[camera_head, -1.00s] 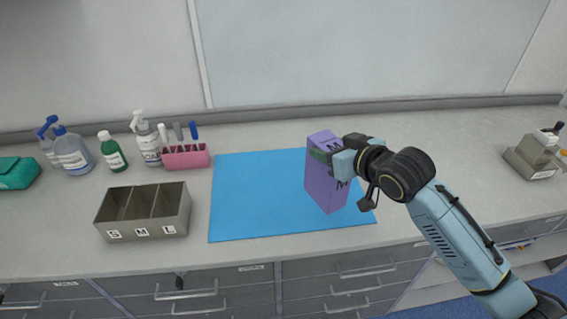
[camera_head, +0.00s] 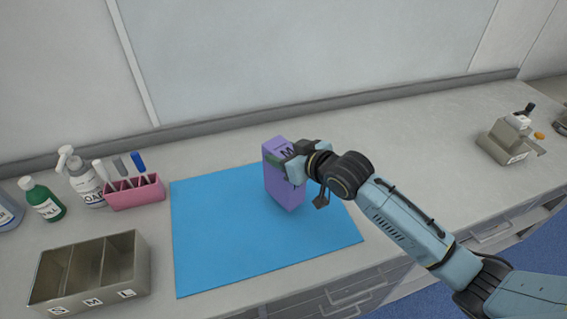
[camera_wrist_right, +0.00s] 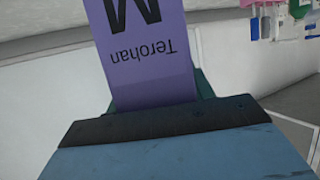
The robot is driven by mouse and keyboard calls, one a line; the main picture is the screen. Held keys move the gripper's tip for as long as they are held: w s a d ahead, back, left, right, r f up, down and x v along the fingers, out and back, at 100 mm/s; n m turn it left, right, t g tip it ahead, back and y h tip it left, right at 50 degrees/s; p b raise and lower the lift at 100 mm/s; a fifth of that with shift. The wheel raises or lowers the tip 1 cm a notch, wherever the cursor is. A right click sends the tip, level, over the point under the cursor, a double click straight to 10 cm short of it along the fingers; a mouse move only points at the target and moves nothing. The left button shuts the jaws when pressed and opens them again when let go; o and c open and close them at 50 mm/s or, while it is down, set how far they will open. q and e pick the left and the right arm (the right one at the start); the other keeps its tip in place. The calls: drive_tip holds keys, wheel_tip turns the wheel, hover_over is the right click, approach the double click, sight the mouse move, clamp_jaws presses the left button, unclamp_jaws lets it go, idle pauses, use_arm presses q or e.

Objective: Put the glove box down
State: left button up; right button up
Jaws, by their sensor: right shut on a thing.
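The purple glove box (camera_head: 285,185), marked M, stands upright over the blue mat (camera_head: 210,245) in the head view. My right gripper (camera_head: 290,167) is shut on the upper part of the box from the right. I cannot tell whether the box's bottom touches the mat. In the right wrist view the box (camera_wrist_right: 150,60) shows upside-down lettering "Terohan" and M, just beyond my right gripper (camera_wrist_right: 165,110). My left gripper is not in view.
A grey divided bin (camera_head: 137,265) labelled S, M, L stands left of the mat. Behind it are a pink pen holder (camera_head: 135,193), a pump bottle (camera_head: 84,180) and a green bottle (camera_head: 43,201). The counter right of the mat is clear.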

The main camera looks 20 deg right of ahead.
sight(289, 195)
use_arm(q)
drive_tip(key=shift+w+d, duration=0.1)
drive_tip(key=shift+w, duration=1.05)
use_arm(e)
wheel_tip(289, 195, down, 3)
drive_tip(key=shift+r, duration=0.2)
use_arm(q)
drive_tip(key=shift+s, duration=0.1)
use_arm(e)
drive_tip(key=shift+f, duration=0.2)
drive_tip(key=o, duration=1.2)
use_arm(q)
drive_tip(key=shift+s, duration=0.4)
use_arm(e)
drive_tip(key=o, duration=0.3)
